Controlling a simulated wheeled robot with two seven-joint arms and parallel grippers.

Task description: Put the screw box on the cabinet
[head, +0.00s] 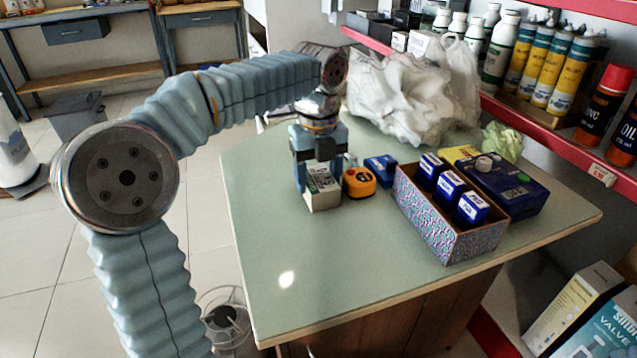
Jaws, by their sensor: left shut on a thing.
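The cabinet (300,255) has a pale green top with a light edge. My left gripper (320,168) points down over the left part of the top. It is shut on a small white and green box, the screw box (323,190). The gripper hides the upper part of this box. The box's lower edge is at or just above the cabinet top; I cannot tell whether it touches. My right gripper is not in view.
Close right of the held box are a yellow tape measure (359,182) and a small blue box (381,170). A patterned open box (447,222) holds blue cartons. A dark blue case (505,188) and white plastic bags (415,95) lie behind. The top's front left is clear.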

